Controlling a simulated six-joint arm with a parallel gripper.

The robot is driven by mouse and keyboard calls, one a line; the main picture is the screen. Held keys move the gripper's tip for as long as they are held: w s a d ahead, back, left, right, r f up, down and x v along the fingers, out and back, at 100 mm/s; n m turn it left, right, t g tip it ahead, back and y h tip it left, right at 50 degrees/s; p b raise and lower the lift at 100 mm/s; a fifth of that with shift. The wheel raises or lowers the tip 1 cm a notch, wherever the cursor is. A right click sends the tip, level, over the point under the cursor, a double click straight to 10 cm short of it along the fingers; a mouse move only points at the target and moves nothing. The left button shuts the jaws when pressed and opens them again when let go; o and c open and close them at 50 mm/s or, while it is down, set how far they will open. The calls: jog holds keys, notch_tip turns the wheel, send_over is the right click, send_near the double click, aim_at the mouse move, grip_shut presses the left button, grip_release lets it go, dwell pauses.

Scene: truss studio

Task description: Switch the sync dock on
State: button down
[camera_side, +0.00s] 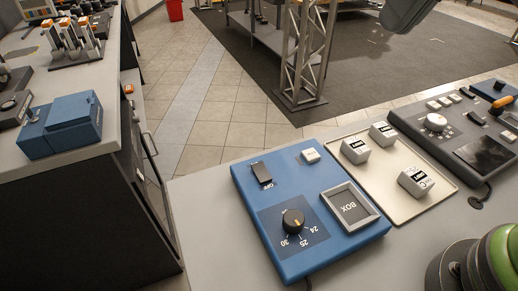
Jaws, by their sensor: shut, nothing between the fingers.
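A blue control box (309,211), which I take to be the sync dock, lies on the light grey table. A black rocker switch (261,172) sits at its far left, with an OFF label beside its near end. I cannot tell which way the rocker is tipped. A black dial (293,222) with an orange mark stands near marks 24, 25 and 30. A grey-framed plate (350,208) reads BOX. A small white button (310,155) is at the far edge.
A cream tray (404,211) with several labelled white blocks lies right of the blue box. A dark grey control panel (447,136) with knobs is beyond it. A separate counter at left holds a small blue device (62,125). The table left of the blue box is clear.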

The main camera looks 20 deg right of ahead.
jog(key=w+a+f+n+g, duration=0.1)
jog(key=w+a+f, duration=0.4)
jog(key=w+a, duration=0.1)
jog(key=n+g+h, duration=0.1)
jog(key=g+h, duration=0.1)
send_over(258, 164)
jog(key=s, duration=0.2)
notch_tip(258, 164, down, 8)
jog(key=shift+a+f, duration=0.1)
jog(key=shift+f, duration=0.1)
jog(key=f, duration=0.4)
jog(key=w+f, duration=0.1)
jog(key=f, duration=0.9)
jog(key=shift+w, duration=0.3)
